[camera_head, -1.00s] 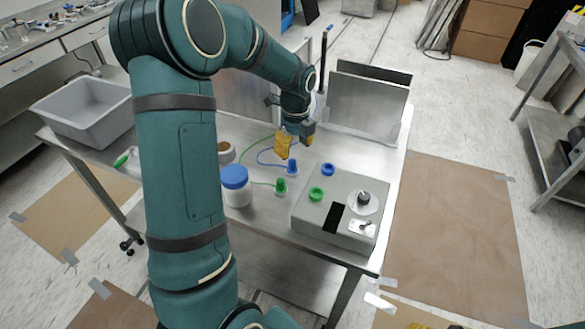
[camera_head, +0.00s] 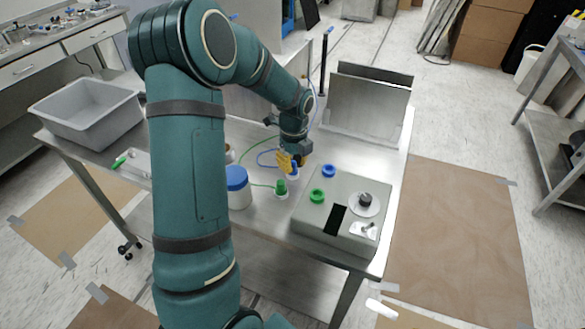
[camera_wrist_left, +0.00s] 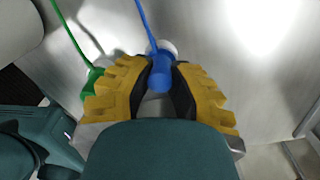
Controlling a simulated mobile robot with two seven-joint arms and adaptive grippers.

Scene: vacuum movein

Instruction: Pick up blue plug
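The blue plug (camera_wrist_left: 160,75) stands upright on a white base, with a blue cable running from it. In the wrist view it sits between the yellow fingers of my left gripper (camera_wrist_left: 160,88). The fingers look parted around it; whether their dark pads touch it is unclear. In the head view the left gripper (camera_head: 290,162) is low over the table, partly hiding the blue plug (camera_head: 293,172). The green plug (camera_head: 281,187) stands close by in front; it also shows in the wrist view (camera_wrist_left: 92,80), beside the left finger. My right gripper is out of view.
A grey box (camera_head: 325,232) with blue and green sockets, a knob and a black panel stands to the right. A white jar with a blue lid (camera_head: 236,178) stands left of the plugs. A grey bin (camera_head: 88,112) is at the table's left end.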

